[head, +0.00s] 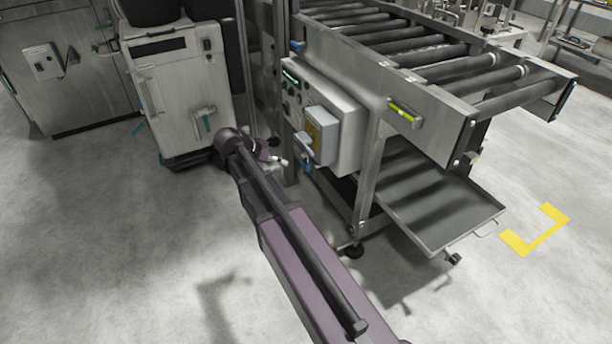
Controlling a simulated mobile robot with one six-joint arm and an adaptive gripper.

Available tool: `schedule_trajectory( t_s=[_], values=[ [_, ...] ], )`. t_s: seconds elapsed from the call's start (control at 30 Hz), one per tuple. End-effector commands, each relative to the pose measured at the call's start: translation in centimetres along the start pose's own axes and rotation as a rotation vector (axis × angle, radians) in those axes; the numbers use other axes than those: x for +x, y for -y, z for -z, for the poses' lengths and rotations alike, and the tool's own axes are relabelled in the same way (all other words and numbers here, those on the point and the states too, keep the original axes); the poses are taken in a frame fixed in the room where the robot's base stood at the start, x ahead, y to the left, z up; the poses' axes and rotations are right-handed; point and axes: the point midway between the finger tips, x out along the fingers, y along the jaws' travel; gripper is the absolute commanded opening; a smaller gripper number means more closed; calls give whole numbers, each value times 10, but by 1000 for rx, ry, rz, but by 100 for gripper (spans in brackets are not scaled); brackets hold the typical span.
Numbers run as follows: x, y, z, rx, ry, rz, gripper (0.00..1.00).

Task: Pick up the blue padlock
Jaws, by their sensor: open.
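A small blue piece (307,166), which looks like the blue padlock, hangs at the lower left edge of the grey switch box with a yellow plate (323,132). It is too small to make out its shackle. My gripper (280,161) is at the far end of my purple arm, a little left of the blue piece and apart from it in the picture. The gripper is open; my own arm partly hides it, and nothing shows between its fingers.
The control panel (345,105) is fixed to the roller conveyor frame (425,125). A conveyor leg (369,180) and a low tray (440,205) stand to the right. A white cabinet (180,90) stands behind at the left. The floor at left is clear.

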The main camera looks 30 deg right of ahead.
Motion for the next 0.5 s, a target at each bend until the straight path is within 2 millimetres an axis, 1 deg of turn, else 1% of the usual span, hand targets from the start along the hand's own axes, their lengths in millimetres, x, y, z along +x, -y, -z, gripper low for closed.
schedule_trajectory(
  t_s=[0.03, 0.1, 0.3, 0.5],
  values=[
    [13, 14, -6, 33, -24, -10, 100],
    [20, 23, -6, 85, -61, -24, 100],
    [39, 51, -7, 233, -169, -52, 100],
    [52, 74, -6, 366, -271, -64, 100]
  ],
)
